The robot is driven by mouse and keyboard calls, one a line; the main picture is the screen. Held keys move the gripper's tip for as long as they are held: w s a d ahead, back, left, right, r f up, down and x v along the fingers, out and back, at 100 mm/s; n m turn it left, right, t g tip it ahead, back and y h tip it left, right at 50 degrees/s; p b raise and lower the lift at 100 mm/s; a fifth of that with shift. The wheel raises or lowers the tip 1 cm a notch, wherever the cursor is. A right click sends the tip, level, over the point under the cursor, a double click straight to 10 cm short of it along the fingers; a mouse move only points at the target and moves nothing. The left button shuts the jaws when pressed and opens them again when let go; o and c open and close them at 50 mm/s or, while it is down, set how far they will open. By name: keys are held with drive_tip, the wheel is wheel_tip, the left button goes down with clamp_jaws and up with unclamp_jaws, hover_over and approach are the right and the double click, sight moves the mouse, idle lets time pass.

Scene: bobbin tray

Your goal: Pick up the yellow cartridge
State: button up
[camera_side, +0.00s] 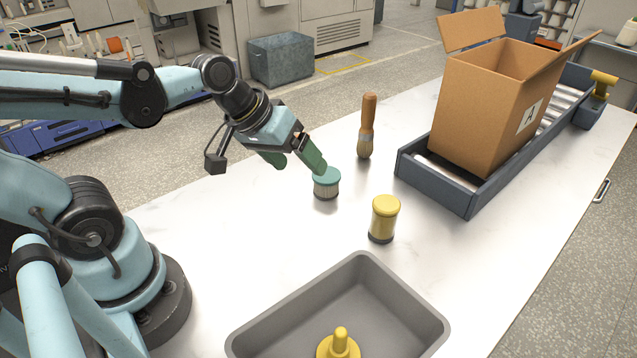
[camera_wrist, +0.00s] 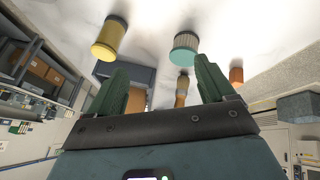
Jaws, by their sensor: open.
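The yellow cartridge (camera_side: 384,218) stands upright on the white table, with a yellow cap, a yellow body and a dark base. It also shows at the upper left of the wrist view (camera_wrist: 110,39). My gripper (camera_side: 300,162) has green fingers and is open with nothing between them. It is above the table, to the left of and farther back than the yellow cartridge, apart from it. One fingertip is close by a teal-capped cartridge (camera_side: 326,186) in the side view; I cannot tell if they touch. In the wrist view my fingers (camera_wrist: 160,66) are spread wide.
A wooden-handled brush (camera_side: 367,128) stands behind the cartridges. A grey tray (camera_side: 262,325) in front holds a yellow knobbed piece (camera_side: 340,345). A cardboard box (camera_side: 477,105) sits on a roller conveyor (camera_side: 436,190) at the right. The table right of the yellow cartridge is clear.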

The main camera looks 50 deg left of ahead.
sight(389, 203)
drive_tip(key=w+d+f+n+h, duration=0.2)
drive_tip(key=w+d+n+h, duration=0.1)
drive_tip(key=n, duration=0.3)
drive_tip(key=w+d+f+n+h, duration=0.2)
drive_tip(key=w+d+n+h, duration=0.1)
drive_tip(key=n, duration=0.3)
drive_tip(key=w+d+f+n+g+h, duration=0.1)
drive_tip(key=w+d+n+h, duration=0.2)
drive_tip(key=w+n+h, duration=0.1)
drive_tip(key=shift+f+n+h, duration=0.4)
drive_tip(key=shift+n+h, duration=0.1)
drive_tip(key=shift+n, duration=0.7)
drive_tip(key=shift+s+f+x, duration=0.15)
drive_tip(key=shift+x, duration=1.25)
drive_tip(key=shift+s+f+x, duration=0.1)
drive_tip(key=shift+s+x, duration=0.1)
drive_tip(key=shift+x, duration=1.15)
drive_tip(key=c, duration=1.2)
drive_tip(key=shift+o, duration=0.2)
drive_tip(key=shift+r, duration=0.15)
